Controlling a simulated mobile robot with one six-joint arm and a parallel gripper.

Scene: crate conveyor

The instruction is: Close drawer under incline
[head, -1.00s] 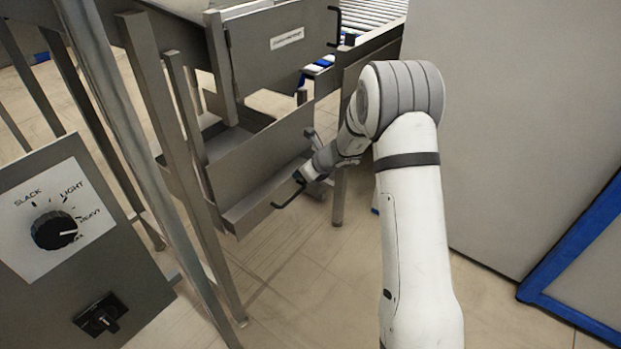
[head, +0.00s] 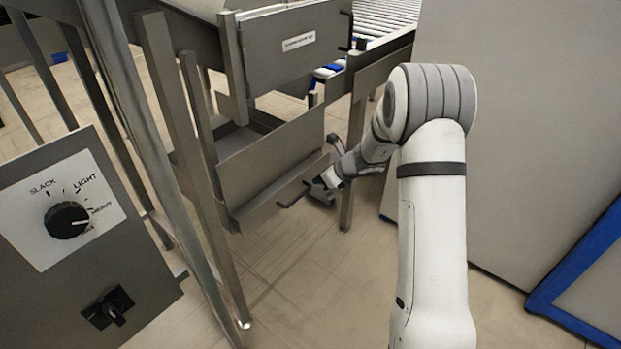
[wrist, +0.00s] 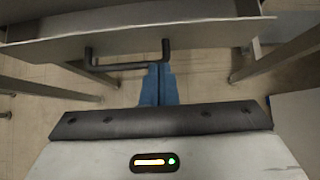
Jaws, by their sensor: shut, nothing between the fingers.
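The lower drawer (head: 270,170) sits under the incline, a grey metal front with a dark bar handle (head: 293,196). Its front looks close to the frame, but I cannot tell whether it is fully flush. In the wrist view the drawer front (wrist: 200,40) spans the top and its dark handle (wrist: 127,65) hangs just below. My gripper (head: 322,183) is at the right end of the handle in the head view. Its blue fingers (wrist: 158,75) are together and empty, tips by the handle's right part. I cannot tell whether they touch it.
A labelled grey panel with a handle (head: 292,45) is above the drawer. Metal legs (head: 355,150) flank it. A control box with a dial (head: 68,219) stands at left. A tall grey panel (head: 540,120) is at right. The floor (head: 300,290) in front is clear.

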